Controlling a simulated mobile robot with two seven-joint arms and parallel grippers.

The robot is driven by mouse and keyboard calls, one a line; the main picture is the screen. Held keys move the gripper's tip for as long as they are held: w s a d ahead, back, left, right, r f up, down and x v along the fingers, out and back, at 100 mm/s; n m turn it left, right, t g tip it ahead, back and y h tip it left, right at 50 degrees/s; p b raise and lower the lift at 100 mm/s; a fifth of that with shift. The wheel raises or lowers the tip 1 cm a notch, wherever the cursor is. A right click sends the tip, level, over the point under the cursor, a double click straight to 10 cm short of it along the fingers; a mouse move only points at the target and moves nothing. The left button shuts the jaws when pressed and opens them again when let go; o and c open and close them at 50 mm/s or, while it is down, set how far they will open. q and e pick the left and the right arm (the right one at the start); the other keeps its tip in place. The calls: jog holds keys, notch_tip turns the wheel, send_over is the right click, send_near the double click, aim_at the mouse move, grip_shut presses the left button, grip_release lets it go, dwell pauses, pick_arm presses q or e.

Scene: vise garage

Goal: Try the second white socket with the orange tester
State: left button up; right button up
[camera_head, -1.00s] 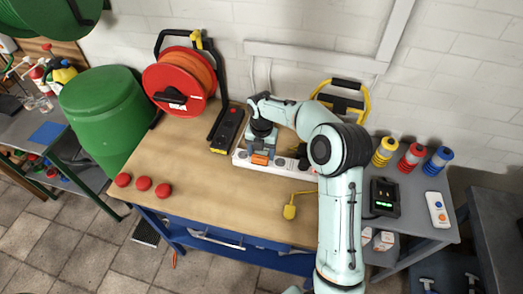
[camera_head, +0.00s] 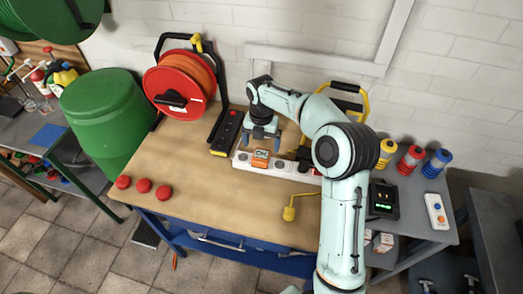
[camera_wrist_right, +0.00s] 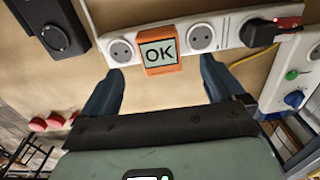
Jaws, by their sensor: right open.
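The orange tester (camera_head: 261,158) sits on the white socket strip (camera_head: 284,166), in the position second from the left. In the right wrist view the tester (camera_wrist_right: 159,66) shows "OK" on its display and hides the socket under it. A bare white socket (camera_wrist_right: 121,51) lies to its left and another (camera_wrist_right: 201,38) to its right. My right gripper (camera_head: 263,139) is open and empty, just above and apart from the tester. Its two fingers (camera_wrist_right: 162,82) stand on either side of the tester in the wrist view. My left gripper is not in view.
A black plug (camera_wrist_right: 259,33) sits in the strip further right, near a red switch.

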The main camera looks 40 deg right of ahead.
notch_tip(320, 180, up, 7)
jog(key=shift+f+p, duration=0.15)
jog(key=shift+p, duration=0.3)
dwell(0.3)
